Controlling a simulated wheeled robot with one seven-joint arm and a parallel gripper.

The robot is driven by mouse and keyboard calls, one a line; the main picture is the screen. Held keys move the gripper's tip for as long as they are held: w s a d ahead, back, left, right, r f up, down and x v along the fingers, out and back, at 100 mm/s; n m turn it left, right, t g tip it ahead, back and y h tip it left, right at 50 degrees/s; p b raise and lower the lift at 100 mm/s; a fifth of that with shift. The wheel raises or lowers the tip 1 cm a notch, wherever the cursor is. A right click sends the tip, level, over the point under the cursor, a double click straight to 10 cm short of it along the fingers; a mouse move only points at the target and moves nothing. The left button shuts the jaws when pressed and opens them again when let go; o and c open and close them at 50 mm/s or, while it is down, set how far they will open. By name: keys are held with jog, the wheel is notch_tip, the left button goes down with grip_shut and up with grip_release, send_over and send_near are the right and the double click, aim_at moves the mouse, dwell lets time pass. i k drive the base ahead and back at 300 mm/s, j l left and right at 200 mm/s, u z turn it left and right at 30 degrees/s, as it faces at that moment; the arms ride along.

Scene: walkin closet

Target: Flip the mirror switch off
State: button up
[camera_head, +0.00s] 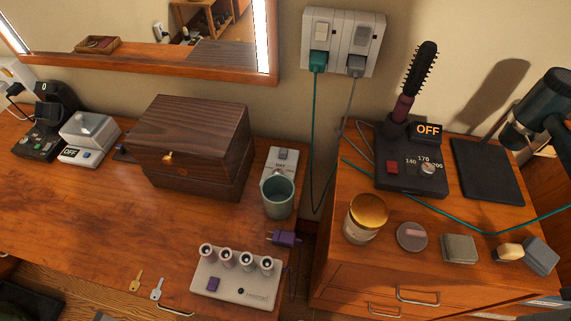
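The mirror (150,68) has a wooden frame and hangs on the wall at the upper left. Its side light strips (262,35) glow bright white. A small pale switch box (282,157) with a raised grey rocker stands on the wooden table, right of the dark wooden box. A teal mug (278,197) stands in front and hides its lower part. Its lettering is too small to read surely. A wall plate (342,42) with two rocker switches and two plugs is right of the mirror. I cannot tell which switch belongs to the mirror. My gripper is not in view.
The dark wooden box (190,146) fills the table's middle. A multi-socket curler base (236,276) and keys (157,288) lie near the front edge. A brush heater reading OFF (412,175), a gold-lidded jar (366,218) and a dryer-like object (535,107) occupy the right cabinet.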

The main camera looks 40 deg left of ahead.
aim_at(283, 153)
jog(key=k+u, duration=0.1)
jog(key=u, duration=1.55)
jog(key=i+j+u, duration=0.1)
jog(key=u, duration=0.15)
jog(key=i, duration=0.1)
